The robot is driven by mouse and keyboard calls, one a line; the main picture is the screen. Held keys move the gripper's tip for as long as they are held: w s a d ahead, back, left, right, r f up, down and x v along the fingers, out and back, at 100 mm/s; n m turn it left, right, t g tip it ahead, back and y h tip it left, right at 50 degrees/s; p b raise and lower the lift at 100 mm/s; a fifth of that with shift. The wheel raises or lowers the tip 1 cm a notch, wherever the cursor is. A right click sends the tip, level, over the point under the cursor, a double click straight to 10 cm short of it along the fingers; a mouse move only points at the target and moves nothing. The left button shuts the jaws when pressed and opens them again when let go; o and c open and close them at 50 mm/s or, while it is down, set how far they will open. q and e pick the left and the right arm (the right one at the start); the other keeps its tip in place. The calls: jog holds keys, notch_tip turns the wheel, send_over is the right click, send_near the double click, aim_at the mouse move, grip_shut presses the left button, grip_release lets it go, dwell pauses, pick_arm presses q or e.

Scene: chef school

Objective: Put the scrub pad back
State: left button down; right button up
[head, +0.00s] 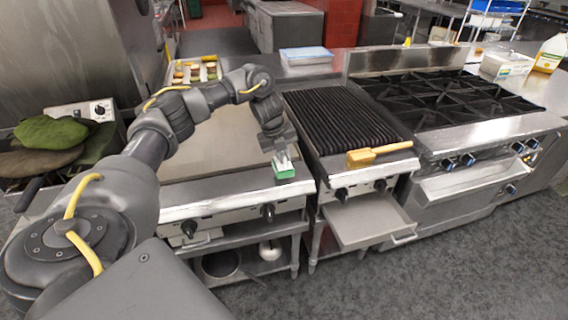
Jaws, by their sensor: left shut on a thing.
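The scrub pad (284,171) is a small green block with a paler upper part, at the front edge of the flat griddle (225,140). My left gripper (281,155) points down and is shut on it from above. The pad is at or just above the griddle's front ledge; I cannot tell if it touches. My right gripper is not in view.
A wooden-handled brush (378,152) lies on the front ledge of the black-grated grill (345,115). A burner range (450,100) stands to the right. A tray of food (194,70) and a blue-white pack (306,56) are behind. Green mitts (50,131) lie at left.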

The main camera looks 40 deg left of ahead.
pick_arm(q)
jog(key=shift+x, duration=0.8)
jog(key=shift+s+a+f, duration=0.1)
jog(key=shift+s+f, duration=0.1)
jog(key=shift+f, duration=0.4)
jog(key=shift+f, duration=0.15)
jog(key=c, duration=1.6)
grip_release()
jog(key=shift+o, duration=0.7)
